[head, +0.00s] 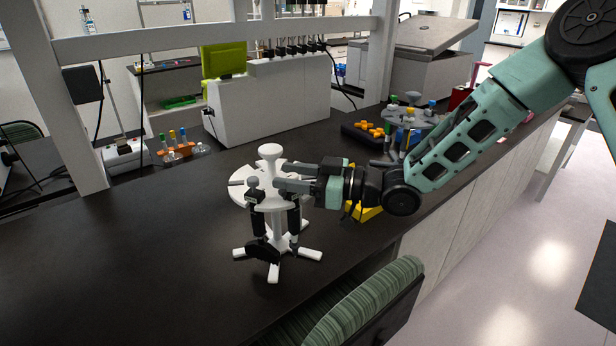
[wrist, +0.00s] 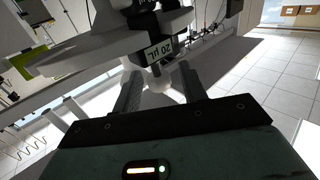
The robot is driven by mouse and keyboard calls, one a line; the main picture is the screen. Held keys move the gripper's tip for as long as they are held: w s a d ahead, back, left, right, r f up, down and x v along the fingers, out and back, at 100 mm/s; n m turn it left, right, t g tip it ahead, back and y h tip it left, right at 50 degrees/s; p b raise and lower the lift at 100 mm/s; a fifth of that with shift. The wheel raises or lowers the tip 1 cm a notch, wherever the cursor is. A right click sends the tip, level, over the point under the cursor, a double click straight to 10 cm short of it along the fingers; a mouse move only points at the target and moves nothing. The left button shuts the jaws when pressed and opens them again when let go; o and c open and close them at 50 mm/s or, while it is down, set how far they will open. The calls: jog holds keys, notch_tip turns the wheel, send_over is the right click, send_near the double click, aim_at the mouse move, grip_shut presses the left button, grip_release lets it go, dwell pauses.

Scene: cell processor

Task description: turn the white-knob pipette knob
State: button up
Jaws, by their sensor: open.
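A white round pipette stand (head: 240,195) stands on the dark bench in the head view, with a round top handle. One hanging pipette has a pale knob (head: 252,182) and a dark body at the stand's front left. A second dark pipette (head: 293,218) hangs at the right, its top hidden by my gripper. My gripper (head: 284,178) reaches in from the right at the stand's top plate. In the wrist view my gripper (wrist: 160,88) has its two fingers apart. A pipette with a "20 µL" label (wrist: 160,51) shows just beyond them; I cannot tell if they touch it.
A yellow rack (head: 366,212) stands behind my wrist. A grey carousel (head: 408,116) and a black tray of orange pieces (head: 370,132) are further back. A tube rack (head: 180,153) is at the back left. The bench left of the stand is clear. A striped green chair (head: 350,310) is in front.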

jog(key=b+v, duration=0.4)
jog(key=v, duration=1.3)
jog(key=shift+d+b, duration=0.2)
jog(key=shift+b, duration=0.1)
jog(key=a+f+m+t+h, duration=0.1)
jog(key=a+f+m+h, duration=0.3)
jog(key=h, duration=0.6)
jog(key=s+m+g+h, duration=0.2)
jog(key=s+g+h, duration=0.4)
jog(key=s, duration=1.9)
jog(key=shift+d+f+m+g+h, duration=0.3)
jog(key=shift+f, duration=0.1)
